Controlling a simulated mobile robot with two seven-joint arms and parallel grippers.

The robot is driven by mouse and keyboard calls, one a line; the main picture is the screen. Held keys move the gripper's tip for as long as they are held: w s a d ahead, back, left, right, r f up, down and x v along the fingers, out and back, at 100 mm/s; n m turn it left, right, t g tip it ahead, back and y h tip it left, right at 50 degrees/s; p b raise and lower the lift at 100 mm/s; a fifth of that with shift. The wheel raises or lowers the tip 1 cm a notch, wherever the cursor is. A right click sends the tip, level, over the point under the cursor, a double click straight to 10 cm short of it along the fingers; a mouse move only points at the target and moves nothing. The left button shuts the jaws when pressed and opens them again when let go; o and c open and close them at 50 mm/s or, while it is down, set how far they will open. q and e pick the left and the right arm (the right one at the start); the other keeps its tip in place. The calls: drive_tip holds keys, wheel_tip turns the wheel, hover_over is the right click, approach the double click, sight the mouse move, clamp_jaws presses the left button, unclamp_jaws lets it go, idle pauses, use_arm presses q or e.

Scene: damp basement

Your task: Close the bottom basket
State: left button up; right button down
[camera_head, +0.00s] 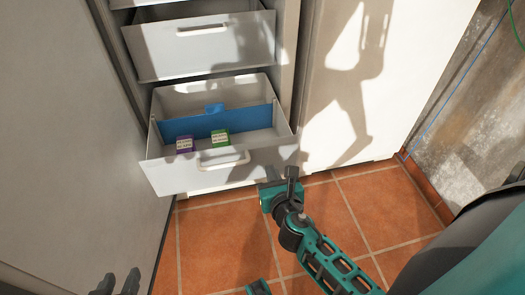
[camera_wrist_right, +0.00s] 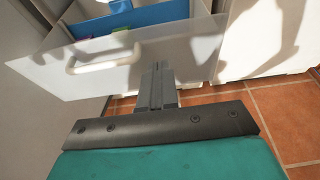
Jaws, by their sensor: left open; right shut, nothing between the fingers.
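The bottom basket (camera_head: 165,175) is a pale, translucent drawer, pulled out, with a white handle (camera_head: 224,162) on its front. Its front panel also shows in the right wrist view (camera_wrist_right: 110,80). A blue divider (camera_head: 205,124) crosses it, with a purple box (camera_head: 185,145) and a green box (camera_head: 220,138) in front. My right gripper (camera_head: 280,176) is shut and empty at the right end of the front panel; its fingertips overlap the panel in the right wrist view (camera_wrist_right: 157,80). I cannot tell whether they touch it. My left gripper (camera_head: 117,284) is open at the bottom left, partly cut off, away from the basket.
Another basket (camera_head: 200,50) sits above, inside the cabinet. A large grey panel (camera_head: 85,140) stands close on the left. A white panel (camera_head: 385,70) is right of the baskets. Orange tiled floor (camera_head: 215,230) lies clear in front.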

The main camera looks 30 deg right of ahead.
sight(261, 144)
drive_tip(key=x, duration=0.3)
drive_tip(key=b+x, duration=0.1)
drive_tip(key=x, duration=0.1)
drive_tip(key=r+x, duration=0.1)
drive_tip(key=x, duration=0.2)
drive_tip(key=shift+w+d+f, duration=0.15)
drive_tip(key=shift+w, duration=0.35)
use_arm(q)
drive_tip(key=shift+d+f, duration=0.35)
drive_tip(key=shift+f, duration=0.05)
use_arm(e)
drive_tip(key=shift+w+d, duration=0.1)
drive_tip(key=shift+w, duration=0.3)
use_arm(q)
drive_tip(key=shift+w, duration=0.1)
use_arm(e)
drive_tip(key=shift+w+d, duration=0.1)
drive_tip(key=shift+w, duration=0.05)
